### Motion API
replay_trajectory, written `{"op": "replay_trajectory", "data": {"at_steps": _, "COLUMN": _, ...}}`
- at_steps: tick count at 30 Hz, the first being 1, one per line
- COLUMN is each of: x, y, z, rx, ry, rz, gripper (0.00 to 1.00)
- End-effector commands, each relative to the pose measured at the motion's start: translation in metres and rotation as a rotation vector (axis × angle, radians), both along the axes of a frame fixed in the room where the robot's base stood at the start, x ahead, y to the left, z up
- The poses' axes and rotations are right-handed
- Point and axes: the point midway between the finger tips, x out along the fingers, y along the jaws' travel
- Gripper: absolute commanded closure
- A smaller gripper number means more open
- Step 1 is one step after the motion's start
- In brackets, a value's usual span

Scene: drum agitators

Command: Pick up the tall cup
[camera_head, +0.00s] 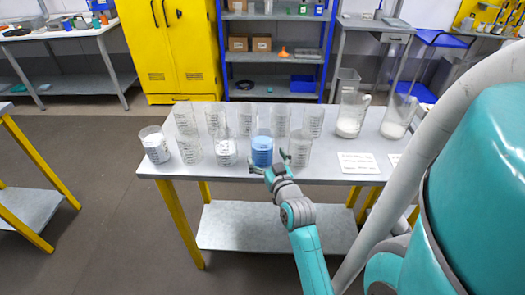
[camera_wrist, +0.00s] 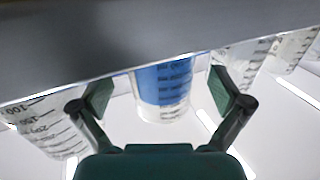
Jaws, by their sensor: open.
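A clear graduated cup filled with blue (camera_head: 262,151) stands upright in the front row on the grey table. It also shows in the wrist view as the blue cup (camera_wrist: 165,85), upside down there, between my two fingers. My gripper (camera_head: 270,163) is open and empty at the table's front edge, just in front of this cup. In the wrist view the fingers of my gripper (camera_wrist: 163,98) are spread to either side of the cup; contact cannot be told. Several similar clear cups stand around it, so which one is the tall cup is unclear.
On the grey table (camera_head: 320,172), an empty cup (camera_head: 299,148) stands close right and a white-filled cup (camera_head: 227,152) close left. More cups stand behind. Two handled jugs (camera_head: 351,117) with white contents and a white card (camera_head: 357,163) are at the right.

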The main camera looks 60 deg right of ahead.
Motion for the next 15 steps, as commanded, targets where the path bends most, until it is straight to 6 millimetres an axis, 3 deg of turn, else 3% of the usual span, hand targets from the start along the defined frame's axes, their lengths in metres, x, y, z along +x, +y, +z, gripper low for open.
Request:
{"op": "replay_trajectory", "data": {"at_steps": 6, "x": 0.019, "y": -0.018, "z": 0.0, "rx": -0.001, "ry": -0.001, "rz": 0.0, "gripper": 0.0}}
{"op": "replay_trajectory", "data": {"at_steps": 15, "x": 0.023, "y": -0.022, "z": 0.0, "rx": 0.001, "ry": -0.001, "rz": 0.0, "gripper": 0.0}}
